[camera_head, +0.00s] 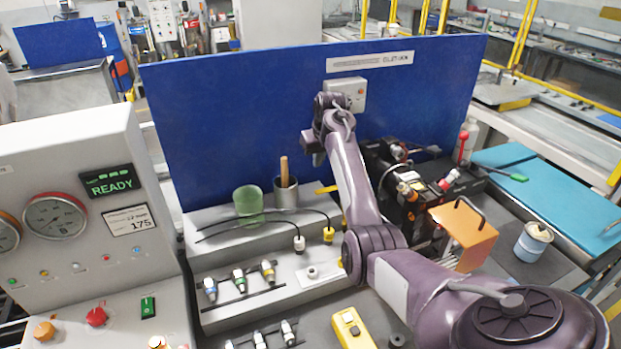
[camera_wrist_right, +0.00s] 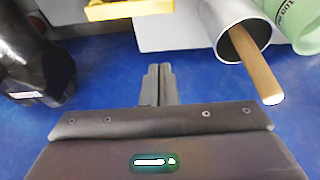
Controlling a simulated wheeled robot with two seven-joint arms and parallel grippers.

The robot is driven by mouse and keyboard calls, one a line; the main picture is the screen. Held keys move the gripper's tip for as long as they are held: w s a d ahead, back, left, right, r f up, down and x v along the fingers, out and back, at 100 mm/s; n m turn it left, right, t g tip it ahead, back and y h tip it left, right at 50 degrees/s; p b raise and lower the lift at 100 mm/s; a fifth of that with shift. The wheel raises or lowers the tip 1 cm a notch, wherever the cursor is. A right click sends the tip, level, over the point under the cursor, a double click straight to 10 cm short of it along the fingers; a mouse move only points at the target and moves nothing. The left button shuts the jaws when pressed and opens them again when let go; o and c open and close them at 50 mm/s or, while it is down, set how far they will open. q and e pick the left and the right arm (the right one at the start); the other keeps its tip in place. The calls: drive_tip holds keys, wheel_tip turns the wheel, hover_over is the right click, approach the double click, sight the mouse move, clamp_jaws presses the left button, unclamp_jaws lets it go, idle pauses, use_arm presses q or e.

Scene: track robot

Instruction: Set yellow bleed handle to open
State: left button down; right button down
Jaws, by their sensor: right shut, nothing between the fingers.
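A yellow handle (camera_head: 326,190) shows as a short bar beside the metal cup, partly hidden behind my right arm in the head view. A yellow bar, likely the same handle, lies at the top edge of the right wrist view (camera_wrist_right: 130,9), cut off by the frame. My right gripper (camera_wrist_right: 158,70) is shut and empty, with its fingertips apart from the yellow bar. In the head view the arm's end is raised in front of the blue panel, above the cup. I cannot read the handle's setting. My left gripper is not in view.
A metal cup (camera_head: 286,193) with a wooden stick (camera_wrist_right: 255,65) and a green beaker (camera_head: 248,200) stand on the grey step. A blue panel (camera_head: 230,110) rises behind. A black device (camera_head: 405,185), an orange block (camera_head: 464,233) and a can (camera_head: 534,242) stand right of the arm.

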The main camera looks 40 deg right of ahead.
sight(332, 189)
drive_tip(key=p+x, duration=0.1)
drive_tip(key=x, duration=0.5)
drive_tip(key=shift+w+d, duration=0.1)
drive_tip(key=shift+w+f+p, duration=0.15)
drive_tip(key=shift+f+p, duration=0.15)
drive_tip(key=shift+f, duration=0.4)
drive_tip(key=shift+s+a+p, duration=0.2)
drive_tip(key=shift+s+p, duration=0.15)
drive_tip(key=shift+p, duration=0.4)
drive_tip(key=shift+s+a+p, duration=0.25)
drive_tip(key=shift+s+p, duration=0.75)
drive_tip(key=shift+p, duration=0.05)
drive_tip(key=shift+s+a+p, duration=0.15)
drive_tip(key=shift+s+p, duration=0.15)
drive_tip(key=shift+s, duration=0.15)
drive_tip(key=shift+f, duration=0.15)
drive_tip(key=shift+f, duration=0.1)
